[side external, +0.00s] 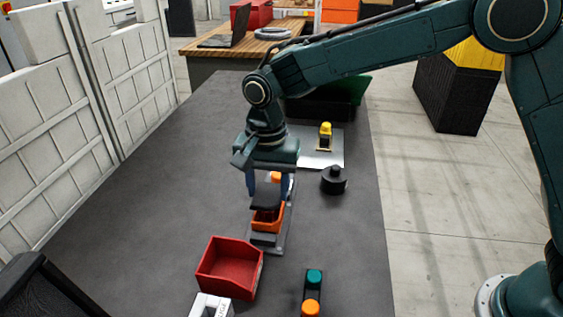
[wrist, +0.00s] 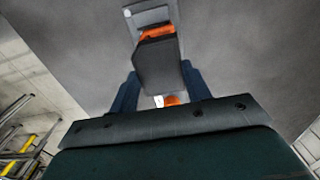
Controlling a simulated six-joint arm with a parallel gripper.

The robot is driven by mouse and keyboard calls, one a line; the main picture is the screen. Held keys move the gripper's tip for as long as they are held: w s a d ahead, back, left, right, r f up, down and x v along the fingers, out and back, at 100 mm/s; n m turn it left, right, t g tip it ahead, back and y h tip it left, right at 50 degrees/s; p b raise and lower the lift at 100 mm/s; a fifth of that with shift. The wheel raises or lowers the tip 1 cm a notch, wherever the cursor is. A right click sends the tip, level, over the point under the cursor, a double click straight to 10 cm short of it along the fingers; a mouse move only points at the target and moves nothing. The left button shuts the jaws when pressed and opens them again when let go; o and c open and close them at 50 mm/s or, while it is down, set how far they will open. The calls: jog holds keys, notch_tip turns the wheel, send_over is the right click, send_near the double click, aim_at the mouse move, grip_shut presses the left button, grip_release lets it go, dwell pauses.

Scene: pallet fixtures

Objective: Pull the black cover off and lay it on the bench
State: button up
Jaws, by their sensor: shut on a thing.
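My gripper (side external: 269,190) is shut on the black cover (side external: 264,200), with one blue finger on each side of it. The cover sits directly over an orange bin (side external: 267,223) on a grey pallet fixture (side external: 264,240). The bin's front and part of its opening show below the cover; whether the two still touch at the back I cannot tell. In the wrist view the cover (wrist: 158,66) lies between the fingers and hides most of the orange bin (wrist: 157,33). The dark grey bench (side external: 165,215) is under everything.
A red bin (side external: 230,270) stands in front of the fixture. A black knobbed part (side external: 333,181) and a yellow-topped part (side external: 325,136) on a light plate are to the right. A button box (side external: 313,290) is at the front. The bench's left side is clear.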

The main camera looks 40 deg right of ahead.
jog(key=shift+r, duration=1.05)
jog(key=shift+s+d+r, duration=0.15)
jog(key=shift+s+r, duration=0.1)
jog(key=shift+r, duration=0.05)
notch_tip(320, 180, up, 9)
send_over(333, 249)
notch_tip(333, 249, down, 19)
jog(key=shift+f, duration=0.2)
dwell(1.0)
jog(key=shift+f, duration=0.15)
